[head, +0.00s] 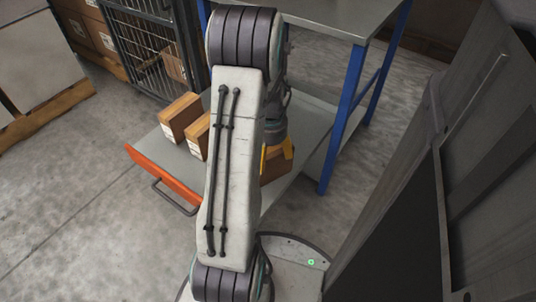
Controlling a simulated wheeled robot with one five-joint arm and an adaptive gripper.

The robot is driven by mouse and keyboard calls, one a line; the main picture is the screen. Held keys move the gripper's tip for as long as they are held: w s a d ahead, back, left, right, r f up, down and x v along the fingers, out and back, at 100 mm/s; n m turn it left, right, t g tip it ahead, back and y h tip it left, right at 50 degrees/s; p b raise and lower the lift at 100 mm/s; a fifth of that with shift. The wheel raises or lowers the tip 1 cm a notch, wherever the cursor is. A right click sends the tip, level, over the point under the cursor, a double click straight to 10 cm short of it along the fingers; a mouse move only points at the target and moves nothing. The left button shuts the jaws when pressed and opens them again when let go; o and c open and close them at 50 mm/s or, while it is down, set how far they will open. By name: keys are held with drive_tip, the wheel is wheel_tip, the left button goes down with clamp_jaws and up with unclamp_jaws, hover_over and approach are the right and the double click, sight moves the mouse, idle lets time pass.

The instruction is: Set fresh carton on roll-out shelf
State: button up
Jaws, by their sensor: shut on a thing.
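The roll-out shelf (160,151) is a grey metal tray with an orange front and a bar handle, pulled out below a blue-legged bench. Two brown cartons (181,116) with pale labels stand on its left part. My gripper (277,154), with yellow fingers, is partly hidden behind my arm over the right part of the shelf. It is shut on another brown carton (278,167), which is partly covered by the fingers and arm. I cannot tell whether this carton touches the shelf.
The bench (330,14) has a grey top above the shelf's back; its blue leg (343,120) stands right of the held carton. A wire cage (140,45) stands at back left, a large dark grey cabinet (420,190) at right. The floor at left is clear.

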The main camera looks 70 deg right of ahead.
drive_tip(key=shift+f, duration=0.15)
drive_tip(key=o, duration=1.2)
drive_tip(key=shift+c, duration=0.2)
wheel_tip(320, 180, up, 12)
drive_tip(key=p, duration=0.9)
drive_tip(key=shift+w+d, duration=0.1)
drive_tip(key=shift+w+r, duration=0.1)
drive_tip(key=shift+r, duration=0.1)
